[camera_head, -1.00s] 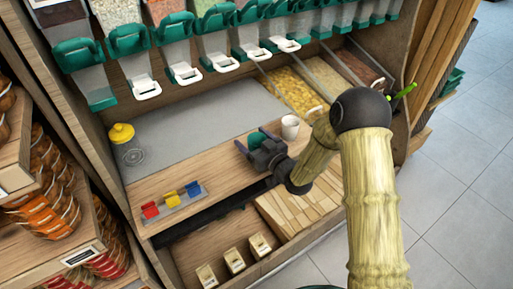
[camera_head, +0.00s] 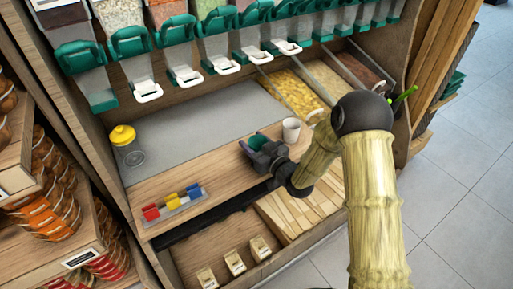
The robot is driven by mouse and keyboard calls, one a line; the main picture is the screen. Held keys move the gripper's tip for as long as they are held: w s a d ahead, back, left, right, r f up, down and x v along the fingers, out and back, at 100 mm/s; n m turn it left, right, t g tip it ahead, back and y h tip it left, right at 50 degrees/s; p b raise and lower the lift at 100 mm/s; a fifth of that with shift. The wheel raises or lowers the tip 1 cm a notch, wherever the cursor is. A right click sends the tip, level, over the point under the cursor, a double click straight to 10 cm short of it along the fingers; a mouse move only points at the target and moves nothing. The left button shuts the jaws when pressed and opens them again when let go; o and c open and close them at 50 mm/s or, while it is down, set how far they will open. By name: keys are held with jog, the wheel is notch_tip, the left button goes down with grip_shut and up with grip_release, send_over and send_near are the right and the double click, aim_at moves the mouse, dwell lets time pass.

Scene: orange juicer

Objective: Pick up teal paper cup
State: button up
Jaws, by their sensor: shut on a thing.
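The teal paper cup (camera_head: 258,141) is at my gripper (camera_head: 252,147), over the wooden counter near the middle of the view. My gripper is shut on the cup, and its dark body hides much of it. The cup appears slightly tilted. Whether its base touches the counter I cannot tell.
A white cup (camera_head: 291,130) stands just right of my gripper. A jar with a yellow lid (camera_head: 124,143) stands at the left. A rack with red, yellow and blue pieces (camera_head: 173,202) sits at the front left. Dispensers with teal handles (camera_head: 177,33) hang above the counter.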

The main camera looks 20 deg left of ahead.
jog(key=shift+r, duration=0.1)
notch_tip(320, 180, up, 10)
jog(key=p, duration=0.1)
jog(key=shift+p, duration=0.35)
dwell(0.3)
